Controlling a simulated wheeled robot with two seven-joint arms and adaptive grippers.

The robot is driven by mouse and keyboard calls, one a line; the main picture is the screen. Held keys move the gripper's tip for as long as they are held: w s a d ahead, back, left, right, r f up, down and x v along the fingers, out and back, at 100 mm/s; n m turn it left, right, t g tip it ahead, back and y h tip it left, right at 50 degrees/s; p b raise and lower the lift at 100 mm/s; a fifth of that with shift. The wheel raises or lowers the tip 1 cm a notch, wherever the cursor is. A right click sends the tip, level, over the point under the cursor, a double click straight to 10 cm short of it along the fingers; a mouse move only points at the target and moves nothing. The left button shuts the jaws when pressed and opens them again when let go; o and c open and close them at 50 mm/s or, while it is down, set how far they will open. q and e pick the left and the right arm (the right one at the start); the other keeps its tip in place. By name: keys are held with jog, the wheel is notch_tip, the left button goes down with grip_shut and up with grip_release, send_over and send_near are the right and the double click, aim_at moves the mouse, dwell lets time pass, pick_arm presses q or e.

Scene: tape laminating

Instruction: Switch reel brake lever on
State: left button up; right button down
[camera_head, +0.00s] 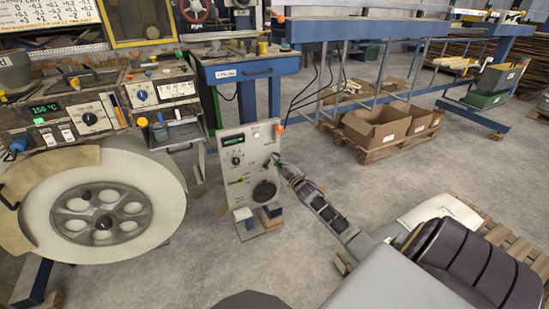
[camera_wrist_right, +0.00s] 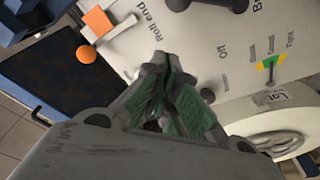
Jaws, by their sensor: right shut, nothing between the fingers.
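A pale control panel (camera_head: 248,155) stands upright on the floor in the middle of the head view. In the right wrist view the panel face (camera_wrist_right: 215,50) fills the upper right, tilted, with the words "Roll end", "Off" and a cut-off "Br". A dark lever-like handle (camera_wrist_right: 208,4) sits near the "Off" mark, partly cut by the top edge; its exact setting is hard to tell. My right gripper (camera_wrist_right: 172,75) is shut and empty, its green-padded fingertips together a little short of the handle. In the head view the right gripper (camera_head: 277,160) is at the panel's right side. My left gripper is out of view.
An orange ball (camera_wrist_right: 86,54) sticks out at the panel edge. A green-yellow indicator (camera_wrist_right: 270,64) is on the panel, and a dark round knob (camera_head: 264,191) is low on it. A large white reel (camera_head: 150,190) stands left.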

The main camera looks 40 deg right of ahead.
pick_arm(q)
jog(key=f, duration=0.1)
jog(key=p, duration=0.1)
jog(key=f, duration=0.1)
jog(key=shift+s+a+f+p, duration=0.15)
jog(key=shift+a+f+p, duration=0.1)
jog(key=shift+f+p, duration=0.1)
pick_arm(e)
jog(key=s, duration=0.6)
jog(key=shift+s+a+f, duration=0.2)
jog(key=shift+a+f, duration=0.15)
jog(key=shift+f, duration=0.05)
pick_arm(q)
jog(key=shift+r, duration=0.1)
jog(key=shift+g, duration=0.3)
pick_arm(e)
jog(key=shift+a, duration=0.1)
